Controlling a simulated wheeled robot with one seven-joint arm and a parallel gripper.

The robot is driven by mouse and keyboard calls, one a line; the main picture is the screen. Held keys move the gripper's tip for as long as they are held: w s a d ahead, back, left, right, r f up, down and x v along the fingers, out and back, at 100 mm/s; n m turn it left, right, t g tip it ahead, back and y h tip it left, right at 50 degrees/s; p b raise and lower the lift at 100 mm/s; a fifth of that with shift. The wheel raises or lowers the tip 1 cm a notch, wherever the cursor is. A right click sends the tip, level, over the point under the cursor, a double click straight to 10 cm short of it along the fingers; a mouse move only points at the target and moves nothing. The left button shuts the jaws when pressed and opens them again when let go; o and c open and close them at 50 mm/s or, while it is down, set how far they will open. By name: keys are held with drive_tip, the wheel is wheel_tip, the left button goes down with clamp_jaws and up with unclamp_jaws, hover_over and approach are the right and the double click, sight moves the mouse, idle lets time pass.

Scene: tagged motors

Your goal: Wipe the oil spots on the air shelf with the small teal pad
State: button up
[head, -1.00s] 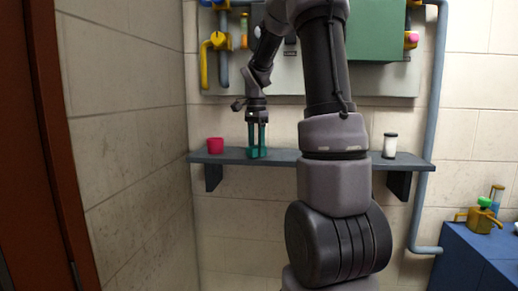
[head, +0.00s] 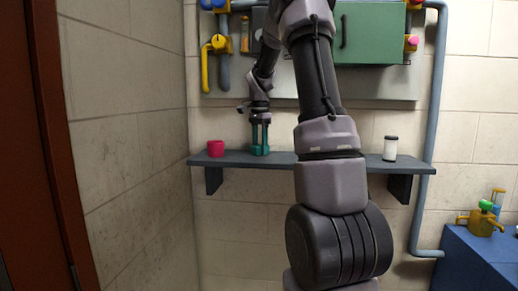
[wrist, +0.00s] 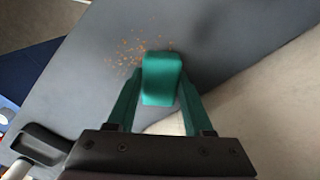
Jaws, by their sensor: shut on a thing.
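My gripper (head: 260,148) is shut on the small teal pad, which shows between the fingers in the wrist view (wrist: 161,80). The pad is at the surface of the grey air shelf (head: 235,161), towards its left part; I cannot tell whether it touches. Orange-brown oil spots (wrist: 131,48) lie on the shelf just beside and beyond the pad in the wrist view. The pad may hide some of them. In the head view the spots are too small to make out.
A red cup (head: 215,148) stands on the shelf left of my gripper. A white jar with a dark lid (head: 390,148) stands near the right end. A wall pipe (head: 428,150) runs past that end. A blue cabinet (head: 470,258) is at lower right.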

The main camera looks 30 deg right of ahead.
sight(257, 160)
drive_tip(key=shift+f, duration=0.15)
drive_tip(key=shift+s+a+f, duration=0.1)
drive_tip(key=shift+s+a, duration=0.45)
drive_tip(key=shift+s, duration=0.3)
drive_tip(key=shift+s+a, duration=0.25)
drive_tip(key=shift+s, duration=0.1)
clamp_jaws()
drive_tip(key=shift+s+a+f, duration=0.2)
drive_tip(key=shift+s+a, duration=0.05)
drive_tip(key=shift+s, duration=0.1)
drive_tip(key=shift+s+a+r, duration=0.1)
drive_tip(key=shift+s+a, duration=0.4)
drive_tip(key=shift+s, duration=0.25)
drive_tip(key=shift+s+a, duration=0.5)
drive_tip(key=shift+s, duration=0.25)
drive_tip(key=shift+r, duration=0.15)
drive_tip(key=shift+w+d+r, duration=0.1)
drive_tip(key=shift+w+r, duration=0.05)
drive_tip(key=shift+r, duration=2.9)
